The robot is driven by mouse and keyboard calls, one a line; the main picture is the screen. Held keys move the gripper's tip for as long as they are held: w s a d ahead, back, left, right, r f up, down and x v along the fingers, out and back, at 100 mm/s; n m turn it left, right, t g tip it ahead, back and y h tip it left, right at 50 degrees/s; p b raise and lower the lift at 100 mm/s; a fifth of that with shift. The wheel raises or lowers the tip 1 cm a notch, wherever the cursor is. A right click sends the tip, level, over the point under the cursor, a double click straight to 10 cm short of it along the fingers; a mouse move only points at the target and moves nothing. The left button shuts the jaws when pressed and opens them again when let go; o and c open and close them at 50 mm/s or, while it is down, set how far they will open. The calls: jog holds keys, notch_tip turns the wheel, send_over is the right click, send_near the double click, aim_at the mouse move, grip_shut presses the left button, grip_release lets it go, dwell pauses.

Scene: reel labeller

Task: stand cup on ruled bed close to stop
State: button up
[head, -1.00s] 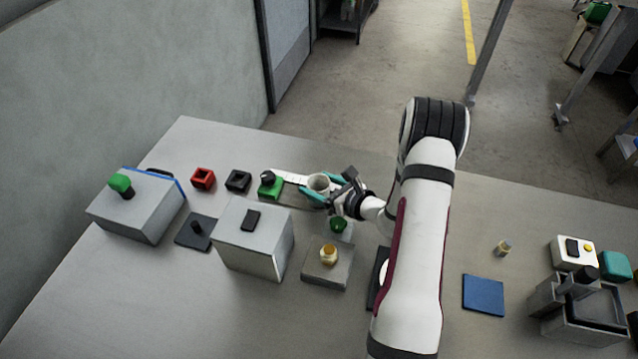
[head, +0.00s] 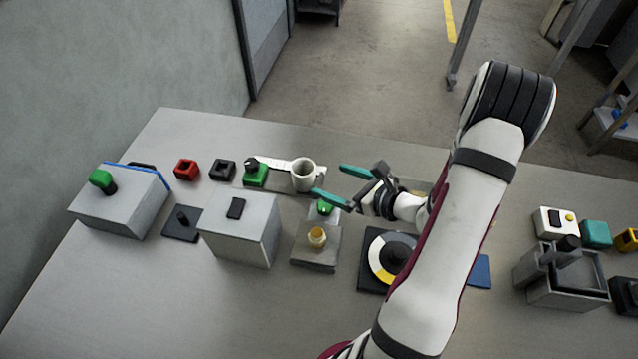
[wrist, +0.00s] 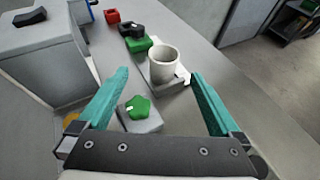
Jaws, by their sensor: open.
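The white cup (head: 304,175) stands upright at the right end of the pale ruled bed (head: 272,163); it also shows in the wrist view (wrist: 164,65), ahead of my fingers.
A large grey box (head: 240,240) is front left. Red (head: 187,169) and black (head: 222,169) square blocks lie left of the stop. A dial plate (head: 372,284) is front right.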

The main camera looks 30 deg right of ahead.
jog(key=s+a+r+n+g+y, duration=0.25)
jog(key=a+r+n, duration=0.2)
jog(key=a, duration=0.35)
jog(key=s+a+r+n+g+y, duration=0.2)
jog(key=a+r+n+g, duration=0.15)
jog(key=a+n, duration=0.3)
jog(key=s+a+r+n+g+y, duration=0.2)
jog(key=a+r+n+g, duration=0.15)
jog(key=a, duration=0.45)
jog(key=s+r+n+g+h, duration=0.1)
jog(key=s+n+g+h, duration=0.2)
jog(key=s+n+h, duration=0.5)
jog(key=s+n, duration=0.5)
jog(key=s, duration=0.1)
jog(key=shift+s+r, duration=0.15)
jog(key=shift+s, duration=0.05)
